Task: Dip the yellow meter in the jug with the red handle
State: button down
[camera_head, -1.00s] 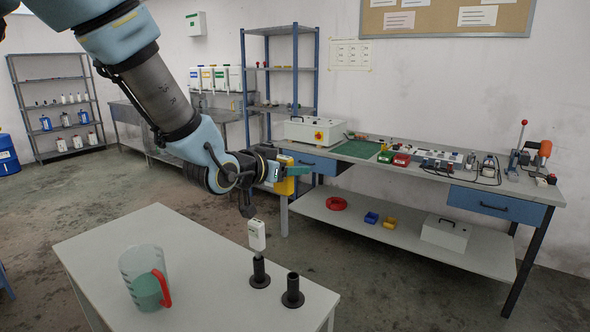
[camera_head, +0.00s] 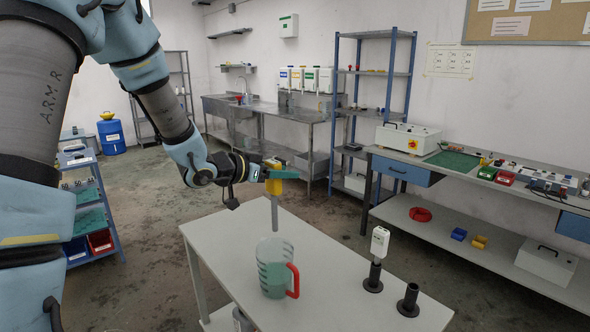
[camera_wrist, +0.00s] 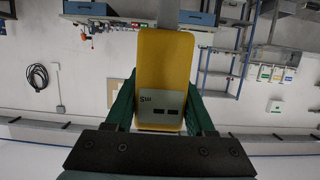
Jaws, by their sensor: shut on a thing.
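My gripper (camera_head: 274,172) with green fingers is shut on the yellow meter (camera_head: 274,187) over the white table. In the wrist view the yellow meter (camera_wrist: 163,75), with a grey display panel, sits between the green fingers (camera_wrist: 160,105). Its thin grey probe points straight down in the head view. The jug (camera_head: 273,272), clear with green liquid and a red handle (camera_head: 294,281), stands upright on the table under the meter. The probe's lower end shows just above the jug's rim; it does not appear to be in the liquid.
A white meter (camera_head: 380,241) stands in a black holder (camera_head: 373,279) to the jug's right. Beside it is an empty black holder (camera_head: 409,301). The white table (camera_head: 325,265) is otherwise clear. A workbench (camera_head: 455,178) stands behind at right.

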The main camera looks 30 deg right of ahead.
aim_at(282, 189)
jog(key=shift+w+a+f, duration=0.1)
jog(key=shift+f, duration=2.4)
notch_tip(282, 189, down, 15)
jog(key=b, duration=1.1)
jog(key=shift+b, duration=0.3)
